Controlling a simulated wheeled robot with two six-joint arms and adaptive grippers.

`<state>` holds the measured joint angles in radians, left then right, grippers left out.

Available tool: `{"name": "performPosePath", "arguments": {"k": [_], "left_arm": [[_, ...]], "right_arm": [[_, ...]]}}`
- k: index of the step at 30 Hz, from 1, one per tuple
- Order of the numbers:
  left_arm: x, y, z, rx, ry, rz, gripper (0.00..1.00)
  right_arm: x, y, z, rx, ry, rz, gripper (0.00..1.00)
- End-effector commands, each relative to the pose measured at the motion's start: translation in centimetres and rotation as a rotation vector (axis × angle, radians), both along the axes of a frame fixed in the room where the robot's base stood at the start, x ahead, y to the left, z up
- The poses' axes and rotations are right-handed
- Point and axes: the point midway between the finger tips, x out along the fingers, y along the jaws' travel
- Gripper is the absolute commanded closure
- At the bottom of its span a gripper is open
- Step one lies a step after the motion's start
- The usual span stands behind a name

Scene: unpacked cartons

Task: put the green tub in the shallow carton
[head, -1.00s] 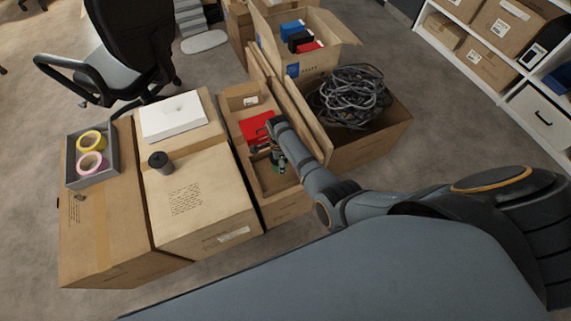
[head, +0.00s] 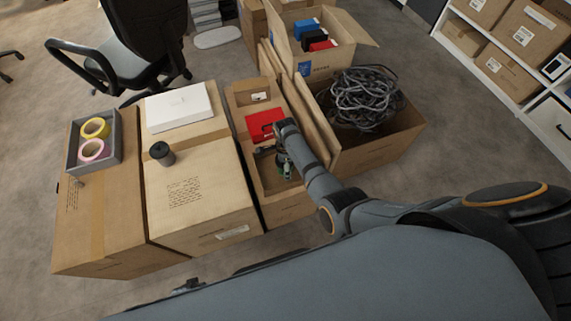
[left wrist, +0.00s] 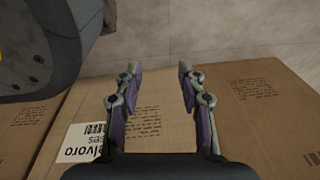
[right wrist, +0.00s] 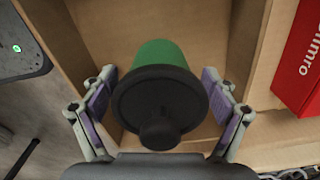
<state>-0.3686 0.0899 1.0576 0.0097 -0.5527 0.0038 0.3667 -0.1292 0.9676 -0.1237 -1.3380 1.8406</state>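The green tub (right wrist: 160,55) has a black lid with a knob. In the right wrist view it is between the fingers of my right gripper (right wrist: 160,90), which look to touch both sides of the lid. In the head view the gripper (head: 287,172) reaches down into the open carton (head: 287,211), which looks shallow, with a bit of green showing below the arm. I cannot tell whether the tub touches the carton floor. My left gripper (left wrist: 159,80) is open and empty over closed cartons; only a small part of it shows low in the head view.
A red box (head: 265,124) lies in the same carton. To its right is a carton full of cables (head: 365,97). To the left stand closed cartons with a dark cup (head: 161,153), a white box (head: 178,106) and a grey tray (head: 115,152) holding two tape rolls.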

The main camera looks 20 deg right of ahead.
Motion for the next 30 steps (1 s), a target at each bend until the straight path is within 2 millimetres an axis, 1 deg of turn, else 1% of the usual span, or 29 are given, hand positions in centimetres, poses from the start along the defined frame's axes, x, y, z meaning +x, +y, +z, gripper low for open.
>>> {"name": "performPosePath", "arguments": {"k": [7, 10, 12, 18, 21, 25, 27, 30], "left_arm": [[0.1, 0.0, 0.1, 0.000, -0.001, 0.000, 0.60], [-0.1, 0.0, 0.4, 0.000, -0.004, 0.000, 0.60], [-1.9, 0.1, 0.0, 0.000, 0.015, 0.001, 0.60], [-5.1, 0.2, 0.0, 0.001, 0.025, 0.001, 0.60], [-6.4, 0.2, -0.1, 0.001, 0.029, 0.001, 0.60], [-7.5, 0.3, -0.2, 0.000, 0.030, 0.000, 0.60], [-7.8, 0.3, -0.2, 0.000, 0.032, 0.000, 0.60], [-8.0, 0.3, -0.2, 0.000, 0.031, 0.000, 0.60]], "right_arm": [[0.0, 0.0, 0.1, 0.000, 0.000, 0.000, 0.12], [0.0, 0.0, 1.0, 0.000, 0.000, 0.000, 0.12], [0.1, 0.0, 2.4, 0.001, -0.002, 0.000, 0.12], [0.0, 0.1, 7.5, 0.001, -0.003, -0.001, 0.12], [0.1, 0.0, 9.6, 0.002, -0.002, 0.000, 0.12], [0.0, 0.0, 11.4, 0.000, 0.000, 0.000, 0.12], [0.0, 0.0, 12.0, 0.000, -0.001, 0.000, 0.12], [0.0, 0.0, 12.3, -0.001, 0.001, 0.000, 0.12]]}}
